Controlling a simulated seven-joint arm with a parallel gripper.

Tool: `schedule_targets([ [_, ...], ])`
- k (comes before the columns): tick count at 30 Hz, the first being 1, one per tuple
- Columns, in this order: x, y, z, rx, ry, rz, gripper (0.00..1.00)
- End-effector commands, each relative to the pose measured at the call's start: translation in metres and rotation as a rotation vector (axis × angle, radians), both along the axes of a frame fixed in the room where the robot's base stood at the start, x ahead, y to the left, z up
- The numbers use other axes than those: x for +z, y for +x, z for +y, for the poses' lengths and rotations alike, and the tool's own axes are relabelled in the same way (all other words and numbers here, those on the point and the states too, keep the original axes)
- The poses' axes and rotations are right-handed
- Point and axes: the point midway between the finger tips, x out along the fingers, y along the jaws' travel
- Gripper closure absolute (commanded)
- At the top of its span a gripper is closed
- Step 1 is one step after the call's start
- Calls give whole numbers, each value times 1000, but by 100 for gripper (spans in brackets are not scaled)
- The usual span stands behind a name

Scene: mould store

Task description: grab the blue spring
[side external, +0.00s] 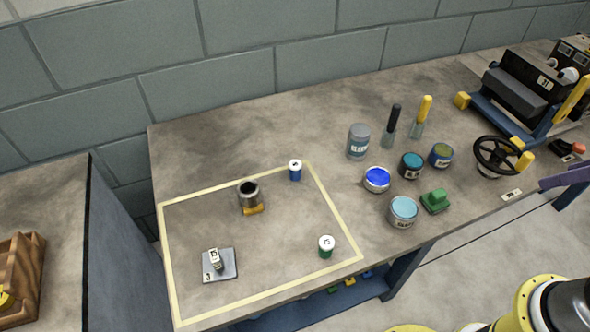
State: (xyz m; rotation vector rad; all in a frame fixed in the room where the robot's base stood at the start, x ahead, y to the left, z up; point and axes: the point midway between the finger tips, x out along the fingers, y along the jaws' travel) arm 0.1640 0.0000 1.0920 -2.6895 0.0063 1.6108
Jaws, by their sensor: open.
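A small upright blue piece with a white marked top (295,171) stands inside the taped rectangle, close to its upper right corner. It looks like the blue spring, but it is too small to make out coils. A similar green piece with a white top (326,246) stands near the rectangle's lower right corner. Nothing touches the blue piece, and bare table surrounds it. My gripper is not in this view; only yellow and black parts of my arm show at the lower right.
A dark metal cylinder on a yellow base (249,195) stands left of the blue piece. A grey plate with a tagged block (219,265) lies lower left. Paint cans, including an open blue one (377,179), and a handwheel (497,155) crowd the right. A block wall runs behind.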

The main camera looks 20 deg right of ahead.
Motion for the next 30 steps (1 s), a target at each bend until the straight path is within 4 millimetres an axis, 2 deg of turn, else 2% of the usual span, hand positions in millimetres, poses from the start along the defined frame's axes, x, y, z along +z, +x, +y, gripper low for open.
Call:
schedule_targets([
  [6, 4, -1, 1, -180, 100, 7, 22],
  [11, 44, 19, 4, -411, 251, -46, 22],
  [14, 72, 41, 7, -550, 350, -52, 22],
  [18, 108, 86, 16, -748, 489, -31, 22],
  [22, 131, 135, 28, -915, 596, 9, 22],
  [26, 142, 187, 44, -1064, 684, 58, 22],
  [30, 139, 242, 65, -1207, 748, 118, 22],
])
